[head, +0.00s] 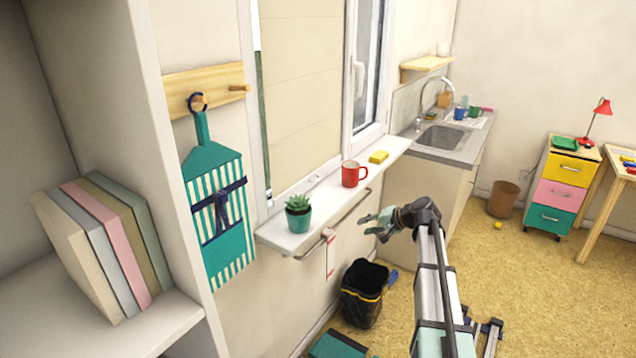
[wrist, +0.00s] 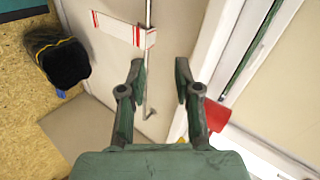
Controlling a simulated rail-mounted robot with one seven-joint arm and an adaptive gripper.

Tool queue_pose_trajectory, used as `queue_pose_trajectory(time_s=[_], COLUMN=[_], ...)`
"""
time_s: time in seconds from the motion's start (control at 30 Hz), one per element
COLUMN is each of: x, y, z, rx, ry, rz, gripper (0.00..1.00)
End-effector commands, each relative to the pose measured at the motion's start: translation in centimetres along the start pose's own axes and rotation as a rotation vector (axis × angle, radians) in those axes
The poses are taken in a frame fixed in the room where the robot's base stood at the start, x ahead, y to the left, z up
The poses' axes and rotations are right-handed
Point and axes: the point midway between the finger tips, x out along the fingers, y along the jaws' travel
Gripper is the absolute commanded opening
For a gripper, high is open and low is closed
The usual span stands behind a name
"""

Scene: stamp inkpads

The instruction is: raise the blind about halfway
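The beige blind (head: 302,85) hangs over the left window pane in the head view, with faint horizontal folds. It covers the pane down to near the sill (head: 300,238); I see no cord clearly. A pale beige panel on the right of the wrist view (wrist: 285,85) looks like the blind.
A red mug (head: 350,176), a potted succulent (head: 298,213) and a yellow sponge (head: 379,157) stand on the sill. A rail (head: 347,215) with a red-and-white tag (head: 330,256) runs below it. A black bin (head: 361,305) stands on the floor. An apron (head: 216,205) hangs left.

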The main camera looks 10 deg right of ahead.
Motion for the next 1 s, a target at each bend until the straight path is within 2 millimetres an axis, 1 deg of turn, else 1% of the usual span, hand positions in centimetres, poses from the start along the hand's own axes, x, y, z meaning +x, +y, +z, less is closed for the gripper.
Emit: queue_pose_trajectory(time_s=[0.03, 0.07, 0.1, 0.13, 0.2, 0.3, 0.4, 0.57, 0.77, 1.0], x=[-1.4, -2.2, -3.1, -3.6, -3.8, -4.0, -4.0, -2.6, 0.6, 5.2], y=[-3.3, -5.1, -7.4, -9.0, -10.9, -12.1, -12.7, -13.2, -14.4, -16.1], z=[-2.6, -3.6, -4.9, -5.5, -6.1, -6.2, -6.0, -6.1, -6.2, -6.3], rx=[0.006, 0.013, 0.026, 0.037, 0.070, 0.109, 0.130, 0.137, 0.136, 0.136], ry=[0.019, 0.027, 0.031, 0.031, 0.019, 0.004, -0.003, -0.006, -0.006, -0.006], rz=[-0.063, -0.103, -0.161, -0.201, -0.274, -0.336, -0.362, -0.358, -0.357, -0.356], gripper=[0.33, 0.33, 0.33, 0.33, 0.33, 0.33, 0.33, 0.33, 0.33, 0.33])
